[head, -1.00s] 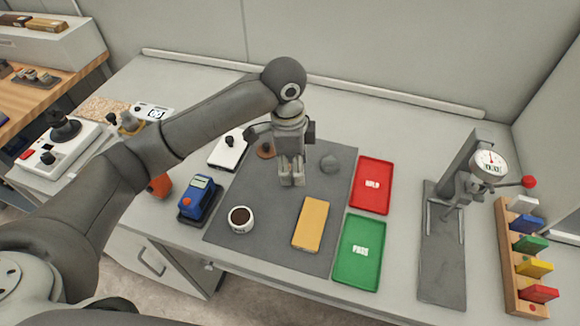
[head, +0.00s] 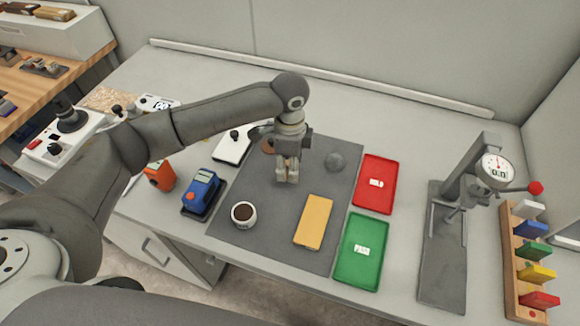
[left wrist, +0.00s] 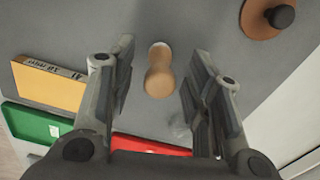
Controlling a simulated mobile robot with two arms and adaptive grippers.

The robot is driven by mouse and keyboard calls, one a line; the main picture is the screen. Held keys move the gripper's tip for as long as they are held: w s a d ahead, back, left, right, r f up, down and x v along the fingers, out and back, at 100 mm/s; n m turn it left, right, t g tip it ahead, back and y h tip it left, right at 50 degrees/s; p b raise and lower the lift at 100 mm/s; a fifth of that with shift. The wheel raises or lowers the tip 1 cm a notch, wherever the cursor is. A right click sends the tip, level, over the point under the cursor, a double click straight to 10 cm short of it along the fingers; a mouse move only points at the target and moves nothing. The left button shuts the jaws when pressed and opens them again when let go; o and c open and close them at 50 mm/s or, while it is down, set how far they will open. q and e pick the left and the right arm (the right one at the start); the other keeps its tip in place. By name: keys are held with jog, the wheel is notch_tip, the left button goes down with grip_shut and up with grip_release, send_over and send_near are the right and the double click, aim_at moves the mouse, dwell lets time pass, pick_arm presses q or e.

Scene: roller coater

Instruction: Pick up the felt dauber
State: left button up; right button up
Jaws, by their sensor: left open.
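The felt dauber, as far as I can tell, is the small piece with a rounded tan wooden handle (left wrist: 159,78) and a paler end, seen in the left wrist view on the grey mat (head: 262,205). My left gripper (head: 287,178) points down over the mat's middle. In the left wrist view its open fingers (left wrist: 160,65) stand on either side of the handle, with gaps showing on both sides. In the head view the fingers mostly hide the dauber. My right gripper is not in view.
On the mat are a coffee-dark cup (head: 243,214), a yellow block (head: 313,222), a brown disc with black knob (left wrist: 268,18) and a grey round piece (head: 335,161). Red (head: 375,184) and green (head: 361,249) trays lie right; a dial gauge stand (head: 440,245) stands beyond.

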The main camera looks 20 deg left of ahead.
pick_arm(q)
jog(key=shift+f, duration=1.05)
grip_shut()
jog(key=shift+r, duration=0.1)
